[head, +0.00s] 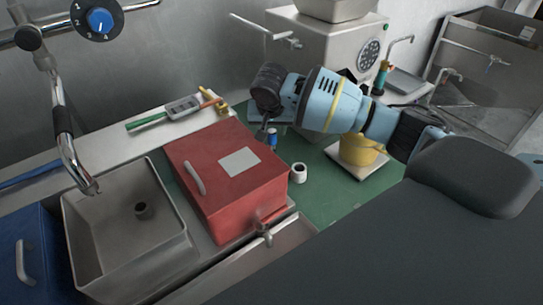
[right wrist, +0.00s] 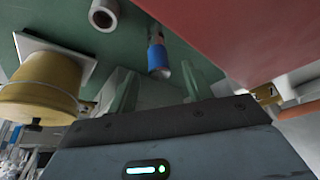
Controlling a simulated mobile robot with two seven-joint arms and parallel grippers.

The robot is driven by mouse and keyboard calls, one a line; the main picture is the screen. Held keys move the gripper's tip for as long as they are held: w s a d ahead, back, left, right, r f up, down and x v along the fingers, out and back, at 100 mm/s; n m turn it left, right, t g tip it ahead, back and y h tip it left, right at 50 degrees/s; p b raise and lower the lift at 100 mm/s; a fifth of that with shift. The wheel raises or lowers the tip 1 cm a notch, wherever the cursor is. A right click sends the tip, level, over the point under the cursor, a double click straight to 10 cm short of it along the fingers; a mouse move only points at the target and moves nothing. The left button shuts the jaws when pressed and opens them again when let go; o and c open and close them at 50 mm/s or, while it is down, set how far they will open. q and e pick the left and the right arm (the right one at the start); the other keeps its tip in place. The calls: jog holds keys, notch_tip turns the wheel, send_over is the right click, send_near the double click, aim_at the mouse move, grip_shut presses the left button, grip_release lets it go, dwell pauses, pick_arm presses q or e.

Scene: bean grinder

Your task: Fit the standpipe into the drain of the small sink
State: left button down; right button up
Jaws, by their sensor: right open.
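The small sink (head: 165,265) is a grey basin at the left in the head view. Its drain (head: 143,210) shows as a dark round fitting on the basin floor. My right gripper (head: 266,128) points down behind the red box, apart from the sink. In the right wrist view its two pale green fingers (right wrist: 160,88) are apart. A small blue cylinder with a brownish end (head: 272,138) is near the fingertips; it also shows beyond the gap between them (right wrist: 158,58). A short white hollow tube (head: 299,173) stands on the green surface. I cannot tell which piece is the standpipe. My left gripper is not in view.
A red box (head: 222,198) stands between the sink and my right gripper. A metal faucet (head: 75,165) overhangs the sink. A yellow pot (head: 358,152) stands on a white square at the right. Tools (head: 183,107) lie on the back ledge. Green surface (head: 325,205) is clear in front.

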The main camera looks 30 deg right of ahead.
aim_at(272, 132)
jog(key=x, duration=0.4)
jog(key=shift+d+f, duration=0.1)
jog(key=shift+d, duration=0.05)
grip_shut()
